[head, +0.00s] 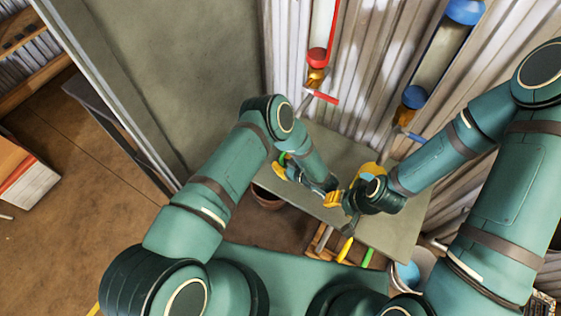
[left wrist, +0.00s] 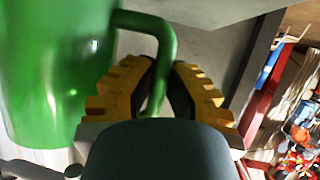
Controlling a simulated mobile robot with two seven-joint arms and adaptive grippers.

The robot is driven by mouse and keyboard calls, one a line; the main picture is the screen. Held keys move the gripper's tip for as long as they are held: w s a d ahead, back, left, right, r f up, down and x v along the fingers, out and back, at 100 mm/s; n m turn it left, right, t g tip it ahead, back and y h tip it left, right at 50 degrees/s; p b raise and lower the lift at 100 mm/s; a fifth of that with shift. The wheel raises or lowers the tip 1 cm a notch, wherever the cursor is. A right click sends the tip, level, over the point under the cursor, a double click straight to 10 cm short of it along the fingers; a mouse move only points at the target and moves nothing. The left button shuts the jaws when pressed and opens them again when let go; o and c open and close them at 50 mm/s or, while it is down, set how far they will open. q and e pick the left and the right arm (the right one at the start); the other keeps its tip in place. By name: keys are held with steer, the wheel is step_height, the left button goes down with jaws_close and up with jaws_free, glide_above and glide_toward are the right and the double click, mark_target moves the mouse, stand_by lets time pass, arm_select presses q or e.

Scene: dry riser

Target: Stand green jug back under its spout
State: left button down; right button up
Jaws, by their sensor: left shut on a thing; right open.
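The green jug (left wrist: 55,75) fills the left of the left wrist view, with its curved handle (left wrist: 160,65) between the yellow fingers. My left gripper (left wrist: 155,90) is shut on that handle. I cannot tell whether the jug touches the grey shelf (head: 400,225). A red-banded dispenser tube (head: 321,30) and a blue-banded one (head: 437,65) hang on the wall. No green spout is visible.
A yellow thing (head: 371,169), perhaps a jug, stands beside my right gripper. Below the shelf are a brown pot (head: 267,199), a wooden rack (head: 318,243) and a white bucket (head: 408,272). Corrugated wall (head: 385,50) closes the back. Open floor (head: 75,190) lies left.

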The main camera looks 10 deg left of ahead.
arm_select(q)
steer(key=c, duration=1)
jaws_free()
steer(key=shift+s+d, duration=0.1)
steer(key=shift+d, duration=0.05)
steer(key=v, duration=0.8)
steer(key=shift+s+d, duration=0.1)
steer(key=shift+s, duration=0.05)
steer(key=shift+f, duration=0.1)
